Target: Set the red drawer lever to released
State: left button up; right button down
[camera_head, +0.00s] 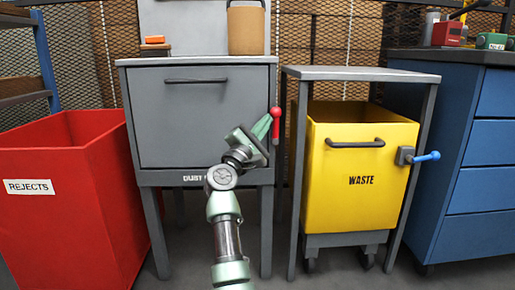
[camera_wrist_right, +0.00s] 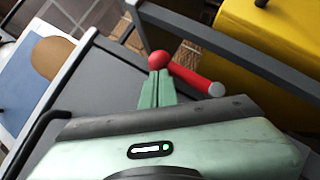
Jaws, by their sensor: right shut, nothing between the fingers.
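The red drawer lever (camera_head: 275,128) is at the right edge of the grey drawer cabinet. In the head view it stands roughly vertical, with a round red ball at its upper end. In the right wrist view the red lever (camera_wrist_right: 195,80) runs from the ball to a grey tip at lower right. My right gripper (camera_head: 266,126) is shut and empty, just left of the lever. In the right wrist view its fingertips (camera_wrist_right: 158,76) are right by the ball; I cannot tell whether they touch. The grey drawer front (camera_head: 203,115) looks closed. My left gripper is not in view.
A yellow waste bin (camera_head: 340,200) with a blue-handled lever (camera_head: 427,157) stands under a grey frame (camera_head: 360,74) to the right. A red rejects bin (camera_head: 60,220) is at left, blue drawers (camera_head: 482,145) at far right. A narrow gap separates the cabinet from the frame.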

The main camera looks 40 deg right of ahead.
jog(key=p+v, duration=0.2)
jog(key=v, duration=0.5)
jog(key=shift+a+f, duration=0.2)
jog(key=shift+a, duration=0.05)
